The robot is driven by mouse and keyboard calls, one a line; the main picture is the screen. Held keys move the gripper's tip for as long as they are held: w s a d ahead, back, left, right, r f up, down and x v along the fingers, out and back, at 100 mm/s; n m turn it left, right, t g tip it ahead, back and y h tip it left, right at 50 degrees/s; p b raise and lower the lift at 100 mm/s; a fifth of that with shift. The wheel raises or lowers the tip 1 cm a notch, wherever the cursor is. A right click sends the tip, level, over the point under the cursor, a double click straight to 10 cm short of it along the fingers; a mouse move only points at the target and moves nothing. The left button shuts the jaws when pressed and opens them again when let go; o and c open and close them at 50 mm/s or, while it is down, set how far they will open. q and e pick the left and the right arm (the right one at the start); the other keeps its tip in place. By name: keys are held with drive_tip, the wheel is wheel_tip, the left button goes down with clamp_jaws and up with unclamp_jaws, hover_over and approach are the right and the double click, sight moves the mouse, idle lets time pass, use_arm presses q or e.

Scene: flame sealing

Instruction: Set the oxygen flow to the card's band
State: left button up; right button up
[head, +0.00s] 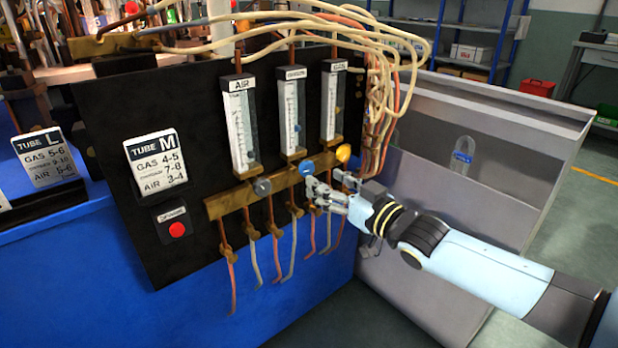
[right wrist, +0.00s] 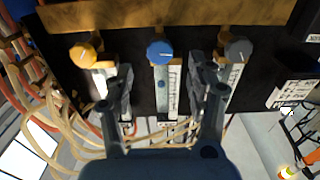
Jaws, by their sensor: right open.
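The blue knob (head: 307,167) sits on the brass manifold (head: 228,205), below the middle flow tube (head: 291,112), whose label looks like oxygen. A small blue float appears in that tube, but its reading is too small to tell. The card (head: 155,161) on the black panel reads TUBE M, gas 4-5, a middle line of 7-8, air 3-4. My right gripper (head: 323,180) is open in front of the blue knob. In the right wrist view the blue knob (right wrist: 160,52) lies between and just beyond the open fingertips (right wrist: 158,72), seemingly untouched. My left gripper is not in view.
A grey knob (head: 262,186) and a yellow knob (head: 343,152) flank the blue one. Hoses hang below the manifold and at the panel's right edge. A red button (head: 177,229) is at lower left. A TUBE L card (head: 47,157) stands farther left. A grey metal enclosure (head: 475,150) stands right.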

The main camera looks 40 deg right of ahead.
sight(309, 171)
drive_tip(key=w, duration=0.6)
drive_tip(key=shift+a, duration=0.25)
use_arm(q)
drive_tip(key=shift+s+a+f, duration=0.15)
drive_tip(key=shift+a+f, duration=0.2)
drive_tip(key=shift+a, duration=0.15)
use_arm(e)
drive_tip(key=c, duration=1.1)
drive_tip(key=shift+c, duration=0.2)
